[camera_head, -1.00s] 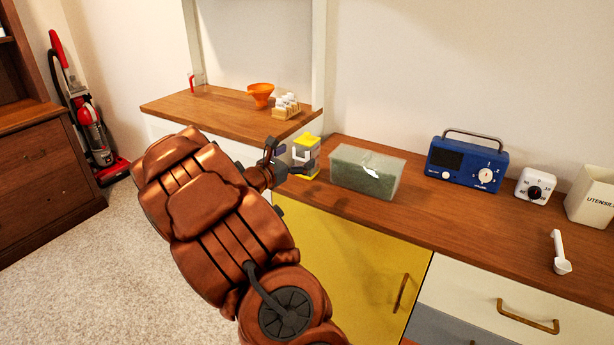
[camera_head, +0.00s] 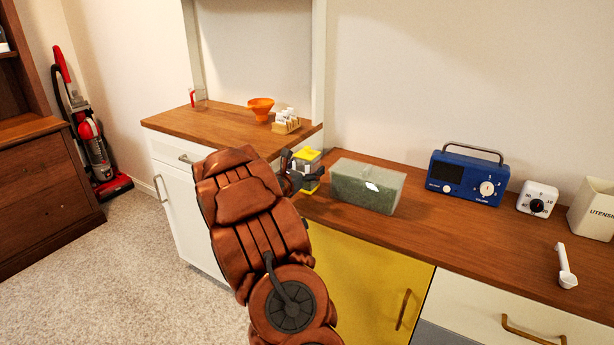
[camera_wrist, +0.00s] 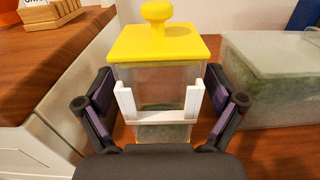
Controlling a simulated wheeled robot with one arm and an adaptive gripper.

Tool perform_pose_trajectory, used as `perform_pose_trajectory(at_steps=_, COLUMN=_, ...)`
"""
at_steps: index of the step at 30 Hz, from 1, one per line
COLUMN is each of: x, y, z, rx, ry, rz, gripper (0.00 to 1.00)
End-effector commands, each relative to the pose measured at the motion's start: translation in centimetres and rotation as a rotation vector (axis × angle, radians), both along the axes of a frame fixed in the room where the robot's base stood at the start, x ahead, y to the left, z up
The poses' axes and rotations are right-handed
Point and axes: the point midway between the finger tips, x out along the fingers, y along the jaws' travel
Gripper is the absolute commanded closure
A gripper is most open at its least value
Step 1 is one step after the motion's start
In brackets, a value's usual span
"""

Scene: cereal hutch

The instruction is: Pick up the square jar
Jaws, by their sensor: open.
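The square jar (camera_wrist: 160,84) has clear walls, a yellow lid with a round knob, and a white bracket-like piece on its front. It stands upright on the wooden counter, straight ahead in the wrist view. In the head view the jar (camera_head: 306,157) shows just beyond my gripper (camera_head: 300,176), which partly hides it. In the wrist view my gripper (camera_wrist: 160,116) is open, with one finger to the left and one to the right of the jar's lower body. I see gaps between the fingers and the jar; it is not clamped.
A green-filled clear bin (camera_head: 366,187) stands close to the right of the jar. A raised wooden shelf edge with a small rack (camera_head: 286,124) and orange funnel (camera_head: 261,107) lies to the left. A blue radio (camera_head: 467,175) and white timer (camera_head: 537,198) are farther right.

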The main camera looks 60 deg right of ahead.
Motion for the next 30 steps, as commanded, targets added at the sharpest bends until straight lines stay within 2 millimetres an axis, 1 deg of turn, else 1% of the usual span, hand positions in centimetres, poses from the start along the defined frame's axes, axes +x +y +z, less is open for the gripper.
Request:
perform_pose_trajectory(at_steps=2, x=-0.01, y=-0.3, z=0.03, rx=0.0, ry=0.0, rz=0.0, gripper=0.06)
perform_pose_trajectory(at_steps=8, x=-0.01, y=-0.32, z=0.01, rx=0.0, ry=0.001, rz=0.0, gripper=0.06)
perform_pose_trajectory(at_steps=27, x=-0.01, y=-0.29, z=0.0, rx=0.0, ry=0.001, rz=0.0, gripper=0.72)
perform_pose_trajectory(at_steps=28, x=-0.01, y=-0.29, z=0.0, rx=0.0, ry=0.001, rz=0.0, gripper=0.75)
perform_pose_trajectory(at_steps=30, x=-0.01, y=-0.29, z=0.01, rx=0.0, ry=0.001, rz=0.0, gripper=0.75)
